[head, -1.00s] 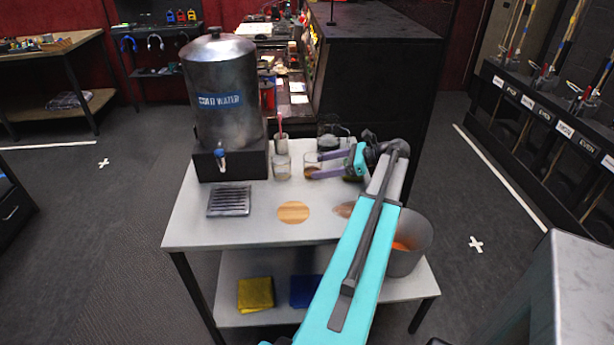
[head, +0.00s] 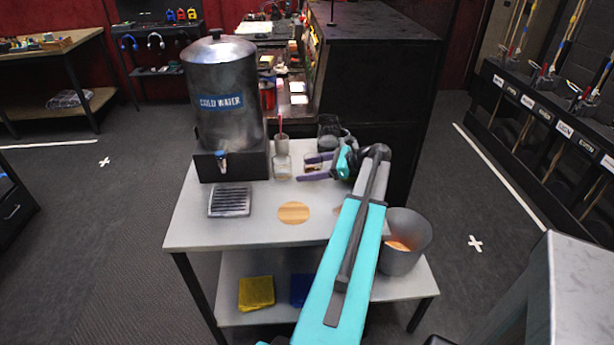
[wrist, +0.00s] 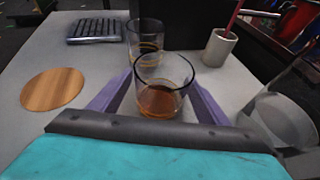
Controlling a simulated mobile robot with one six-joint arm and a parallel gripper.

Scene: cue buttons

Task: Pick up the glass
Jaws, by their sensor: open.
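A clear glass with a little brown liquid (wrist: 160,98) stands upright on the table, between the two purple fingers of my gripper (wrist: 160,85). The fingers are open, one on each side, with a gap showing around the glass. In the head view my gripper (head: 308,167) reaches in from the right, and the glass (head: 313,160) shows partly between the fingers. A second clear glass (wrist: 143,36) stands just beyond it, also seen in the head view (head: 283,168).
A cup with a red straw (wrist: 218,48) and a glass vessel (wrist: 284,118) stand nearby. A wooden coaster (head: 294,213), a drip tray (head: 230,201) and a cold water dispenser (head: 223,100) are to the left. A grey bin (head: 404,255) is at front right.

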